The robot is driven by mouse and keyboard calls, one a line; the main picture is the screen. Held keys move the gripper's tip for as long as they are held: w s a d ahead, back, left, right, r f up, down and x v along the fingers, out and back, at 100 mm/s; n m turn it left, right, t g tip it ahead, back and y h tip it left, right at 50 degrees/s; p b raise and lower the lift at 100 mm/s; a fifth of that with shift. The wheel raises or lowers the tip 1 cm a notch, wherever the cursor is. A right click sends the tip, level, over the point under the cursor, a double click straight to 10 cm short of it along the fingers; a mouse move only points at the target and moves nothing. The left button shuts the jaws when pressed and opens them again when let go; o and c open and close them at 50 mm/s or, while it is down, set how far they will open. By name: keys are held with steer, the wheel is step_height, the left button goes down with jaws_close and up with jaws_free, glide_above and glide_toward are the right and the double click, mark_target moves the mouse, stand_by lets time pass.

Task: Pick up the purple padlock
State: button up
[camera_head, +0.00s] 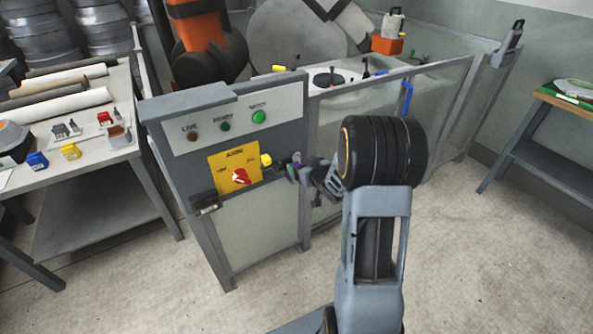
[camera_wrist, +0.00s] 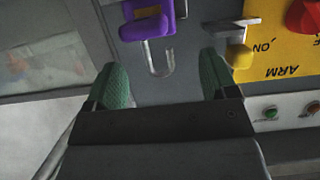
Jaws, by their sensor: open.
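The purple padlock (camera_wrist: 147,27) is at the top middle of the wrist view, by the grey panel. Its pale metal shackle points down the picture, towards my gripper. In the head view the padlock (camera_head: 298,158) is small, beside the panel's right edge, partly hidden by my gripper. My gripper (camera_wrist: 163,80) is open, with its green fingertips wide apart. The purple body lies beyond the fingertips; the shackle's end shows in the gap between them. I see nothing held. In the head view my gripper (camera_head: 310,169) is close to the padlock.
A yellow padlock (camera_wrist: 240,56) is just right of my right finger in the wrist view, beside the yellow switch plate (camera_head: 233,165) with its red knob (camera_head: 240,177). The clear fence panel (camera_head: 440,112) stands behind my arm. A cluttered table (camera_head: 100,165) is at left.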

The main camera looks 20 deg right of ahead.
steer(key=shift+x, duration=2.35)
steer(key=shift+d+f, duration=0.2)
steer(key=c, duration=1.1)
